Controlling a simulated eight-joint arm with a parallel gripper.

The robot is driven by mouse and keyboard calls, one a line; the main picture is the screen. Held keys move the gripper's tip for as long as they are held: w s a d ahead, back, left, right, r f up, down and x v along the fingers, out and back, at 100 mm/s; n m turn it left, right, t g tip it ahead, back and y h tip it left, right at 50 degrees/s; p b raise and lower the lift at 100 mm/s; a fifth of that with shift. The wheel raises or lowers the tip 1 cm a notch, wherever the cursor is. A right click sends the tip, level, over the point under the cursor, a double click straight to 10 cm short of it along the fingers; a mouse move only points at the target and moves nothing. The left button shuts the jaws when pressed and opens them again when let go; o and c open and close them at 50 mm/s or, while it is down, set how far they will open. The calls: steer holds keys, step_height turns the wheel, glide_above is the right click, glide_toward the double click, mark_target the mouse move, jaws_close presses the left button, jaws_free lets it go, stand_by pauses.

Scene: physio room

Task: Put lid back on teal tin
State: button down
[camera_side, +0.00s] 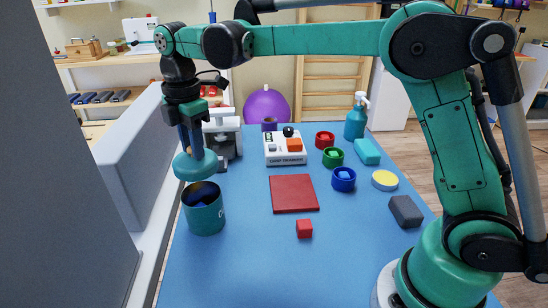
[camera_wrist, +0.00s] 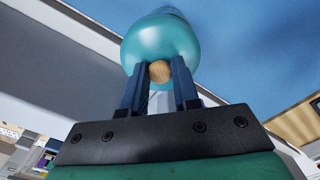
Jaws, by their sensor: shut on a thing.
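In the wrist view the domed lid (camera_wrist: 160,45) has a round wooden knob (camera_wrist: 160,71) between the two blue fingers. The lid's underside is hidden.
A grey-white device (camera_side: 222,135) stands close behind the lid. A grey panel (camera_side: 135,150) runs along the left. A red mat (camera_side: 293,194), red cube (camera_side: 304,229), small coloured bowls (camera_side: 344,180) and a control box (camera_side: 285,148) lie to the right. The table's front left is clear.

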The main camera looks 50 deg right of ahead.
steer(key=shift+s+a+r, duration=0.1)
steer(key=shift+s+a, duration=0.3)
steer(key=shift+s, duration=0.1)
steer(key=shift+f, duration=3.05)
steer(key=shift+f, duration=0.2)
steer(key=shift+c, duration=0.5)
jaws_free()
steer(key=shift+r, duration=3.55)
steer(key=shift+c, duration=0.2)
